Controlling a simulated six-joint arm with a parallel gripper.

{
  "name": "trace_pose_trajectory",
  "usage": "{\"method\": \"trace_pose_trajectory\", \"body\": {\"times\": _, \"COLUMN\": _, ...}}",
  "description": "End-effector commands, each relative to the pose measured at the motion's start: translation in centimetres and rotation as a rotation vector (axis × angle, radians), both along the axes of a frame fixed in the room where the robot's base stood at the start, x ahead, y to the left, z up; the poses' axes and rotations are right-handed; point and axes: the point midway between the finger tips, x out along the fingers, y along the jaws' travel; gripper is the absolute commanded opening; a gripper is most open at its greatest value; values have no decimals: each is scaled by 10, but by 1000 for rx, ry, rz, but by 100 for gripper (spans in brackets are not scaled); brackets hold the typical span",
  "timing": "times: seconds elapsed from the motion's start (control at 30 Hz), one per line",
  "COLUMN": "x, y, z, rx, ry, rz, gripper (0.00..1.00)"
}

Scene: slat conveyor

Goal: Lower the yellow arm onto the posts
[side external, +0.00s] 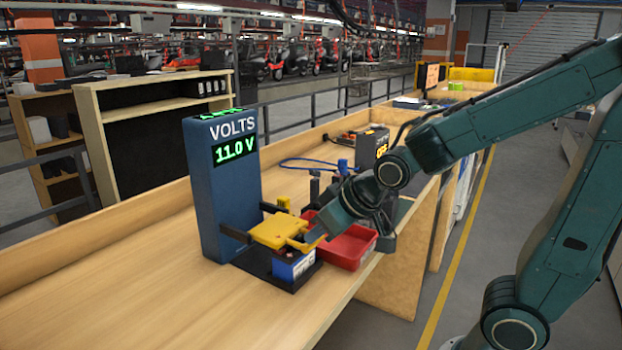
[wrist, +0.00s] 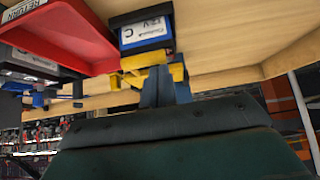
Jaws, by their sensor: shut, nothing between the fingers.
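The yellow arm (side external: 278,230) sits over the blue-and-white battery (side external: 293,267) beside the blue tester tower (side external: 225,190). The tower's display reads 11.0 V. In the wrist view, which is upside down, the yellow arm (wrist: 146,60) lies right against the battery (wrist: 146,31). My gripper (side external: 318,236) is at the yellow arm's near right end, and in the wrist view its fingers (wrist: 164,76) are shut with nothing between them. The fingertips look close to or touching the yellow part; I cannot tell which. The posts are hidden under the arm.
A black base plate (side external: 263,262) carries the battery. A red tray (side external: 350,248) stands just right of it, beneath my wrist. The wooden bench (side external: 130,270) is clear at the left.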

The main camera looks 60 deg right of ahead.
Motion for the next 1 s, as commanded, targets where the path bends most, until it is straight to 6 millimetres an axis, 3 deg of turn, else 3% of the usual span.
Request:
{"method": "trace_pose_trajectory", "body": {"times": 0.63, "x": -1, "y": 0, "z": -5, "rx": 0, "ry": 1, "rz": 0, "gripper": 0}}
{"method": "trace_pose_trajectory", "body": {"times": 1.0, "x": -9, "y": 0, "z": 6, "rx": 0, "ry": -3, "rz": 0, "gripper": 0}}
